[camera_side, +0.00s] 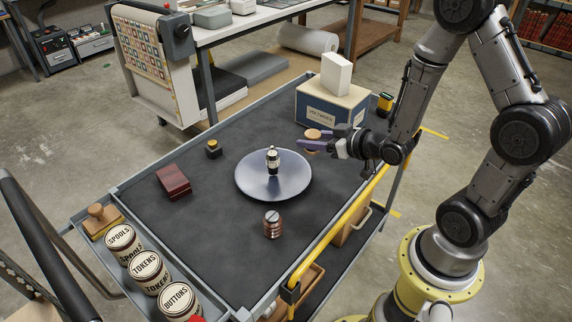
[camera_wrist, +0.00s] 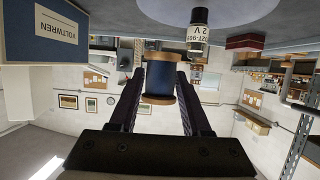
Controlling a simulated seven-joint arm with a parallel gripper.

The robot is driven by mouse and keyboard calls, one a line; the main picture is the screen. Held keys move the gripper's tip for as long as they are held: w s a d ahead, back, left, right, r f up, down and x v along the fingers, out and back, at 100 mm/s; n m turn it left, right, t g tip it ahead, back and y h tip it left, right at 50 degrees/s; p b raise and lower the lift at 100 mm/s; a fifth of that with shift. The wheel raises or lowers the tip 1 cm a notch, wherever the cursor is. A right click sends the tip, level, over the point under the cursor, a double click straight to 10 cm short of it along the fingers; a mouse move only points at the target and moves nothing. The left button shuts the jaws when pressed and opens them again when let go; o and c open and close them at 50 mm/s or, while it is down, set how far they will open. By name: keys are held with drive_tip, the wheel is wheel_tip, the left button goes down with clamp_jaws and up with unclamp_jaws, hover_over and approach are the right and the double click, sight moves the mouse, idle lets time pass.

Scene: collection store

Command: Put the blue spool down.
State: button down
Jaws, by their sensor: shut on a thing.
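My gripper (camera_side: 311,141) is shut on the blue spool (camera_wrist: 160,84), with one dark finger on each side of its blue winding. The spool has wooden flanges and looks upright; its pale wooden end (camera_side: 313,133) also shows in the side view. It is held above the cart's dark top (camera_side: 215,225), to the right of a round grey disc (camera_side: 262,190) and in front of a blue box (camera_side: 325,112). In the wrist view the fingers (camera_wrist: 159,78) reach the spool's sides. I cannot tell its exact height.
A small labelled bottle (camera_side: 272,160) stands on the disc. A dark red box (camera_side: 173,181), a small dark block (camera_side: 213,149) and a copper-coloured coil (camera_side: 272,224) stand on the mat. Tins, one marked SPOOLS (camera_side: 122,240), line the front-left tray. The mat between disc and coil is bare.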

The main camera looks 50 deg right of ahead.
drive_tip(key=w+a+r+n+y, duration=0.3)
drive_tip(key=w+a+n+y, duration=0.15)
drive_tip(key=w+a, duration=0.55)
drive_tip(key=w+d+r, duration=0.1)
drive_tip(key=w+d, duration=0.2)
drive_tip(key=d, duration=1)
drive_tip(key=shift+m+g, duration=0.25)
drive_tip(key=shift+g, duration=0.05)
drive_tip(key=w+d+f, duration=0.1)
drive_tip(key=w+f, duration=0.2)
drive_tip(key=w, duration=0.1)
drive_tip(key=w+d+f, duration=0.1)
drive_tip(key=w+f, duration=0.2)
drive_tip(key=w, duration=0.1)
drive_tip(key=w+d+f, duration=0.1)
drive_tip(key=w+f, duration=0.2)
drive_tip(key=w, duration=0.1)
drive_tip(key=shift+w+d, duration=0.15)
drive_tip(key=shift+w, duration=0.25)
drive_tip(key=shift+w+f, duration=0.15)
drive_tip(key=shift+f, duration=0.15)
drive_tip(key=shift+w+f, duration=0.1)
drive_tip(key=shift+f, duration=1.5)
